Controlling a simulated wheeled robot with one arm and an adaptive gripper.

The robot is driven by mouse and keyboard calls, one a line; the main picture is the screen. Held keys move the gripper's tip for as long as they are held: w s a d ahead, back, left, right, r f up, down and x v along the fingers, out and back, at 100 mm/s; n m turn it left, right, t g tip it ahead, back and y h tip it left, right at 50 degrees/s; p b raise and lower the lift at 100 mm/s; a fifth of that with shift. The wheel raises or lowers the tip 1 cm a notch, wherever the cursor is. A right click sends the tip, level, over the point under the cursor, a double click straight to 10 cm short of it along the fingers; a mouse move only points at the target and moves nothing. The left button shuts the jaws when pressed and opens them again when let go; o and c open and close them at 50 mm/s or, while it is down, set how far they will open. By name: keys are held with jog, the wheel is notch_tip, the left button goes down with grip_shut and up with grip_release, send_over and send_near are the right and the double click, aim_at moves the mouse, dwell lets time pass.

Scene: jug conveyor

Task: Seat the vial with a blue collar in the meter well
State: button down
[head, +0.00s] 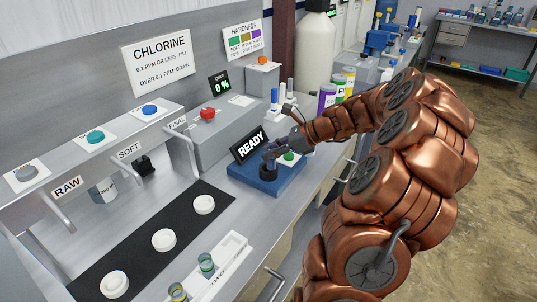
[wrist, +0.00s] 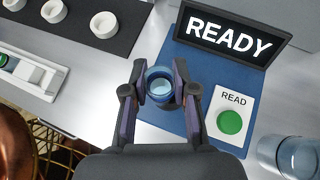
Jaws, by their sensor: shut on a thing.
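The blue meter (head: 262,182) stands on the steel counter, with a READY display (head: 249,145) and a green READ button (head: 289,155). The meter also shows in the wrist view (wrist: 185,135), with its display (wrist: 228,37) and green button (wrist: 230,122). My gripper (wrist: 160,88) is shut on the vial with a blue collar (wrist: 159,82), one finger on each side of its top. The vial is over the left part of the meter, where the dark well (head: 268,170) is. I cannot tell how deep the vial sits; its lower part is hidden.
A white rack (head: 228,258) with two vials, one teal-collared (head: 206,262), stands in front. A black belt (head: 140,245) carries white round pieces to its left. A clear container (wrist: 290,155) is close right of the meter in the wrist view. Bottles (head: 327,95) stand behind.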

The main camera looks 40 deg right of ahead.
jog(key=shift+w+d+f, duration=0.1)
jog(key=shift+w+f, duration=0.1)
jog(key=shift+w, duration=0.65)
jog(key=shift+f+p, duration=0.7)
jog(key=shift+f, duration=0.95)
jog(key=shift+f, duration=0.1)
jog(key=c, duration=0.9)
grip_release()
jog(key=b+v, duration=0.3)
jog(key=v, duration=0.9)
